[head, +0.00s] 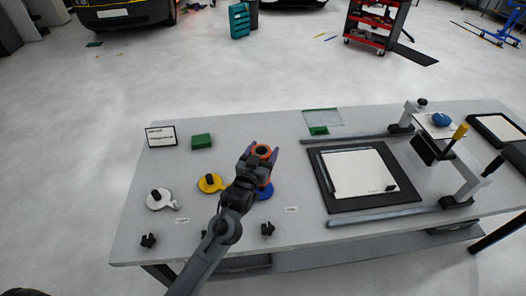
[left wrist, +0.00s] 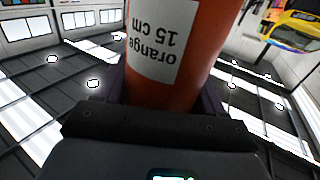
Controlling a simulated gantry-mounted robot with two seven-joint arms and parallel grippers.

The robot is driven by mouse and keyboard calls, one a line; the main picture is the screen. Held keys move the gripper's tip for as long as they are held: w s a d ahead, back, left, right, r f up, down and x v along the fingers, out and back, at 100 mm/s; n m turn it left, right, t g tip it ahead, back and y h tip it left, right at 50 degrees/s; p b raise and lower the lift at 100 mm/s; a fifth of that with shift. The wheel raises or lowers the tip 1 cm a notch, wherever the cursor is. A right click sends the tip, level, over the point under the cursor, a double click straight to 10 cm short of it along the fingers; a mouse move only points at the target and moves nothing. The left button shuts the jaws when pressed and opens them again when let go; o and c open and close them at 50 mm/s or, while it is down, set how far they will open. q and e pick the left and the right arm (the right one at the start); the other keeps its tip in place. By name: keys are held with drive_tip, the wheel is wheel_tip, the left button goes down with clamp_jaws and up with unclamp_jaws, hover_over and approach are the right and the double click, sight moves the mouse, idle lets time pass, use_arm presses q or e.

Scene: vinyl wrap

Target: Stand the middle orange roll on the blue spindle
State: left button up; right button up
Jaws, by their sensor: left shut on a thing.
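My left gripper (head: 262,158) is shut on an orange roll (head: 262,150). In the head view the roll's round end with its dark core faces up toward the camera. In the left wrist view the orange roll (left wrist: 180,88) fills the space between the fingers, and its white label reads "orange 15 cm" upside down. The blue spindle (head: 266,192) shows as a blue base partly hidden behind my gripper. My right gripper is not in view.
A yellow-based spindle (head: 207,186) and a white-based spindle (head: 157,205) stand to the left on the table (head: 290,160). A dark board with a white sheet (head: 355,175) lies to the right.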

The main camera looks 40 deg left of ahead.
use_arm(q)
drive_tip(key=shift+r+p, duration=0.1)
drive_tip(key=shift+p, duration=0.3)
drive_tip(key=shift+p, duration=0.35)
idle(0.8)
drive_tip(key=shift+f, duration=0.2)
idle(0.3)
drive_tip(key=shift+f, duration=0.3)
wheel_tip(320, 180, down, 4)
drive_tip(key=b, duration=0.2)
drive_tip(key=shift+b, duration=0.3)
idle(0.4)
idle(0.4)
